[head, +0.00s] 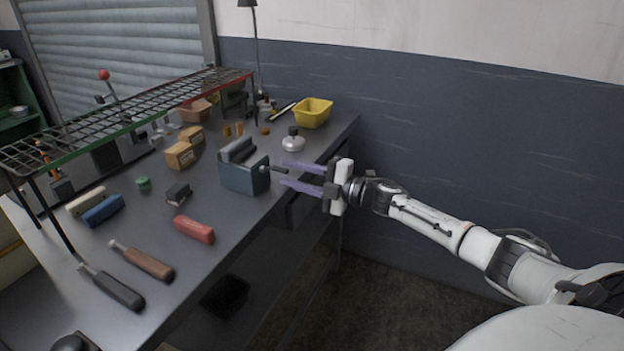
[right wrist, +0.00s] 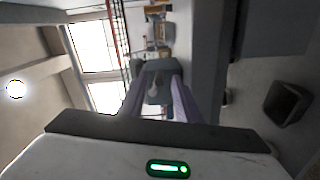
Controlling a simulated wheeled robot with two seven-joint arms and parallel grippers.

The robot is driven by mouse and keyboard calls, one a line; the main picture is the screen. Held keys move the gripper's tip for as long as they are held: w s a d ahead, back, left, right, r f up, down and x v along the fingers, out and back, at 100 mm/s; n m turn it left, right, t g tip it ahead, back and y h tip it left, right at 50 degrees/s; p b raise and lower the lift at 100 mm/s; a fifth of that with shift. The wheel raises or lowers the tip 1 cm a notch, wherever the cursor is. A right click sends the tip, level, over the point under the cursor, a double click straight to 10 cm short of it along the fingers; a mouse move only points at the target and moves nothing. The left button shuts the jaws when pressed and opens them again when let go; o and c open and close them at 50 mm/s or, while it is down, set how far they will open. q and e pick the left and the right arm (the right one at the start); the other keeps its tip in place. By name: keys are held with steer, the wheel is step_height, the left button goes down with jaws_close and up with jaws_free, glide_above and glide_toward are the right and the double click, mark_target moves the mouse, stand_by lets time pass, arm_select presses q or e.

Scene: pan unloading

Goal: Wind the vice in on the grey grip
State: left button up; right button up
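The blue-grey vice (head: 243,178) stands near the bench's right edge, and it also shows in the right wrist view (right wrist: 163,72). A grey piece (head: 237,150) sits at the top between its jaws; it looks like the grey grip, but how tightly it is held I cannot tell. The vice's screw handle (head: 274,169) points right, toward my right gripper (head: 284,174). That gripper is open, its two purple fingers spread on either side of the handle's line, with the tips close to the handle's end. Whether they touch it I cannot tell. My left gripper is out of view.
A white-capped bottle (head: 293,143) and a yellow bin (head: 313,113) stand behind the vice. A wire rack (head: 130,112) spans the bench's back. The wall is right.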

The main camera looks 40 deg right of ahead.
steer(key=v, duration=0.8)
steer(key=shift+w, duration=0.1)
steer(key=s+a+f+m+g+h, duration=0.1)
steer(key=s+a+f+m, duration=0.25)
steer(key=f, duration=0.25)
steer(key=s+a+f+m+h, duration=0.1)
steer(key=s+a+f+m, duration=0.15)
steer(key=a+f, duration=0.3)
steer(key=s+a+f+m+g+h, duration=0.1)
steer(key=s+a+f+m+h, duration=0.2)
steer(key=f, duration=0.4)
steer(key=s+a+f+m+g, duration=0.3)
steer(key=s+a+f+m, duration=0.1)
steer(key=s+a, duration=0.5)
steer(key=s+a+f+m+g, duration=0.3)
steer(key=s+a+f+m, duration=0.2)
steer(key=s+a+f, duration=0.2)
steer(key=s+a, duration=0.2)
steer(key=s, duration=0.1)
steer(key=shift+a, duration=0.25)
